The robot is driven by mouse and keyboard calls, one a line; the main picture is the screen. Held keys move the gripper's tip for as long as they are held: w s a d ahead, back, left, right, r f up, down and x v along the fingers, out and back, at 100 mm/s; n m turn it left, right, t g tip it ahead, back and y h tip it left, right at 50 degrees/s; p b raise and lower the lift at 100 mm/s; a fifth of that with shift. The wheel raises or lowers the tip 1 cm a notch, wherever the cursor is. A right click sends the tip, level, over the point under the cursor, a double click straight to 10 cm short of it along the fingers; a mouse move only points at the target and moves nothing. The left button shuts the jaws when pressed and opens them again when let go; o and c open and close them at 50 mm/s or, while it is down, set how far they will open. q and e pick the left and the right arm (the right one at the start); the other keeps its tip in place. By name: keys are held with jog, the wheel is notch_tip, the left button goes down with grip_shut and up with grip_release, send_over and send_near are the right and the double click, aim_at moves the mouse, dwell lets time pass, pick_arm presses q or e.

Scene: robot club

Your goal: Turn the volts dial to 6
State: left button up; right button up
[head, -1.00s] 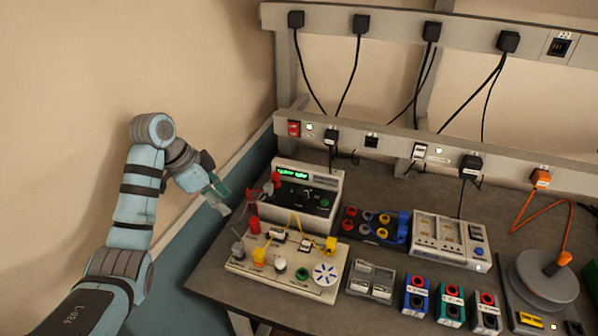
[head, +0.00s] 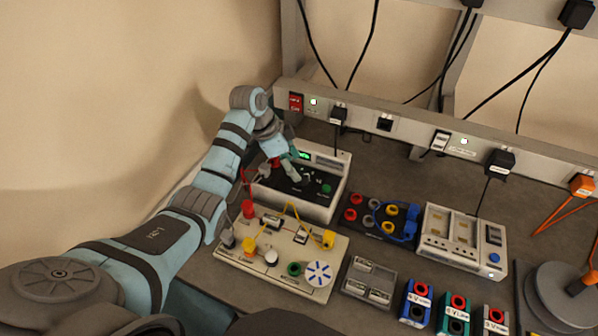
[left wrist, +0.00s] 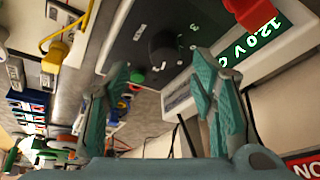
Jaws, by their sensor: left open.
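The power supply (head: 338,172) is a pale box with a dark sloped front and a lit green display at the back left of the bench. In the left wrist view its black round dial (left wrist: 165,48) stands on the dark panel (left wrist: 140,20), with small white figures beside it. The display (left wrist: 262,38) appears to read 12.0 V, partly cut off. My left gripper (head: 290,170) is over the panel, open and empty. In the left wrist view its two teal fingers (left wrist: 160,65) are spread to either side of the dial, apart from it. The dial's pointer setting is unclear. My right gripper is out of view.
A cream circuit board (head: 235,258) with yellow leads stands in front of the supply. A dark socket block (head: 370,232) and a white charger (head: 455,250) stand to its right. Red and grey leads are close by its left side. A socket rail (head: 400,125) runs behind.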

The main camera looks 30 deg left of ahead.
aim_at(301, 175)
pick_arm(q)
jog(key=x, duration=0.3)
jog(key=w+x, duration=0.1)
jog(key=x, duration=0.2)
jog(key=shift+r, duration=0.1)
jog(key=shift+s+a+r, duration=0.1)
jog(key=shift+s+r, duration=0.05)
jog(key=shift+s, duration=0.2)
jog(key=shift+c, duration=0.2)
jog(key=shift+w, duration=0.1)
jog(key=c, duration=1)
jog(key=shift+a, duration=0.1)
jog(key=shift+c, duration=0.5)
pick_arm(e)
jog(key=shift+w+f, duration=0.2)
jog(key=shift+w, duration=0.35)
